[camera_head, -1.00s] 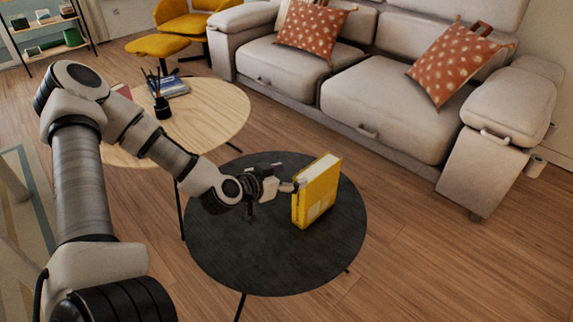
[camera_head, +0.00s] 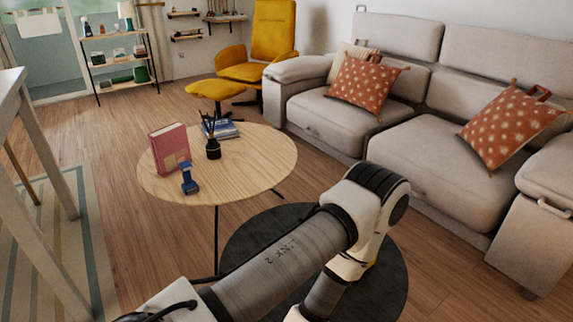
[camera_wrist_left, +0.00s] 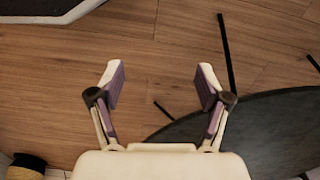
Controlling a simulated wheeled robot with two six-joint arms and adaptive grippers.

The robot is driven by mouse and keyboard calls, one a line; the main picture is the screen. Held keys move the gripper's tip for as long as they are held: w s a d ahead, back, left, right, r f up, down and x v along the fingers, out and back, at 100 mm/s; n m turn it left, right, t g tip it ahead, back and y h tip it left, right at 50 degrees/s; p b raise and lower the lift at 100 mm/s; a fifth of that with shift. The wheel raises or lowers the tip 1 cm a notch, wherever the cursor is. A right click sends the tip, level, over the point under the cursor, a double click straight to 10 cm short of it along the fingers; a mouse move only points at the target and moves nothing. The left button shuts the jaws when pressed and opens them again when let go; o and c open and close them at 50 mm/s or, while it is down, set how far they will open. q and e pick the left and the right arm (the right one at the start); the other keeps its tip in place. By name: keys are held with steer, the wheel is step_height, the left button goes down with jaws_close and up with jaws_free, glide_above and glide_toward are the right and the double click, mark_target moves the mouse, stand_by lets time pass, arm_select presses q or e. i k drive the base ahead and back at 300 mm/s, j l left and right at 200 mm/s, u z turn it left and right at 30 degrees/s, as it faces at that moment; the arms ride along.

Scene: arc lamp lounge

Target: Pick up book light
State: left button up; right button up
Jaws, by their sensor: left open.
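The book light (camera_head: 189,179) appears to be the small blue upright item near the front left of the light wooden table, just in front of a red-pink book (camera_head: 170,148). My left arm crosses the lower middle of the head view, and its gripper is out of that view. In the left wrist view my left gripper (camera_wrist_left: 161,75) is open, with nothing between its fingers. My right gripper is in neither view.
On the wooden table (camera_head: 262,165) stand a dark reed diffuser (camera_head: 213,148) and a blue book (camera_head: 225,130). A grey sofa (camera_head: 425,160) stands on the right. A white table (camera_head: 25,130) is at left.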

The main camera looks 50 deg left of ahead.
mark_target(192, 188)
steer(key=u, duration=2.3)
steer(key=l+z, duration=0.35)
steer(key=j, duration=0.1)
